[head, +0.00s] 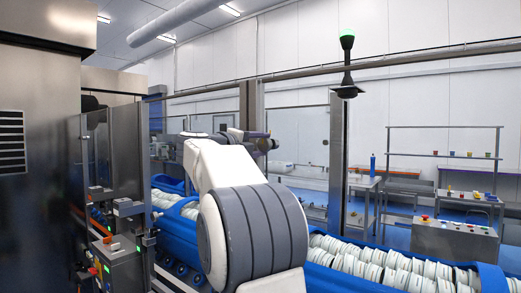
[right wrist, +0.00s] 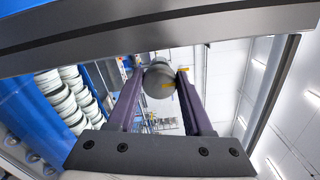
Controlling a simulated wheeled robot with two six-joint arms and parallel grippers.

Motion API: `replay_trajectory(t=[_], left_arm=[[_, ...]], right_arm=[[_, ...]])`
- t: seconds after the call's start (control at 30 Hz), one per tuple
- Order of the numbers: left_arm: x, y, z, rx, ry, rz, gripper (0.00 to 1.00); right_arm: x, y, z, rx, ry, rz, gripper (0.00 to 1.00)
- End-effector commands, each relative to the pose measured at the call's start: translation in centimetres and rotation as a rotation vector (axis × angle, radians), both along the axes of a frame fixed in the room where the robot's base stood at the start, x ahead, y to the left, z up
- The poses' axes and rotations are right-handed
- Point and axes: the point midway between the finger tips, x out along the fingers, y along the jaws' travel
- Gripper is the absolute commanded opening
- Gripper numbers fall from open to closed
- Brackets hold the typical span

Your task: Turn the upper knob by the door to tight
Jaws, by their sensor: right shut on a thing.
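A round grey knob (right wrist: 158,82) with small yellow marks shows in the right wrist view, between the two purple fingers of my right gripper (right wrist: 161,74). The fingers are shut on its sides. In the head view my right gripper (head: 268,144) is small, at the far end of my arm. The knob cannot be made out there, and my arm hides part of what lies behind. The tight or loose marking cannot be read. My left gripper is not in view.
A metal bar crosses the top of the right wrist view (right wrist: 200,40). Blue conveyors (head: 345,277) with stacked white tubs run behind my arm. A steel cabinet with a small control box (head: 115,262) stands left. A button console (head: 455,240) stands right.

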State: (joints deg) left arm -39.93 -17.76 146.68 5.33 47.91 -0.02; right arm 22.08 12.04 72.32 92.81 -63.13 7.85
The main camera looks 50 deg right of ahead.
Motion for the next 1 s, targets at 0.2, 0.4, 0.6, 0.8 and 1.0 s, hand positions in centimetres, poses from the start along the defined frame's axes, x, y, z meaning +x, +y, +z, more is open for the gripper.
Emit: replay_trajectory(t=[0.2,0.4,0.6,0.8,1.0], left_arm=[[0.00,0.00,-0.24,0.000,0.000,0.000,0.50],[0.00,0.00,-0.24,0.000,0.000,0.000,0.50],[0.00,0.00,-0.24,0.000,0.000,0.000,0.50],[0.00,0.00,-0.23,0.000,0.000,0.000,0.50],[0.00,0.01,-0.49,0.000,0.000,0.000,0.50]], right_arm=[[-0.01,0.00,-0.22,0.007,-0.028,-0.002,0.00],[-0.01,0.00,-0.21,0.008,-0.031,-0.003,0.00],[-0.02,0.00,-0.22,0.008,-0.031,-0.003,0.62],[-0.01,-0.01,-0.14,0.006,-0.030,-0.001,0.63],[-0.01,0.56,-0.15,0.004,-0.031,0.001,0.63]])
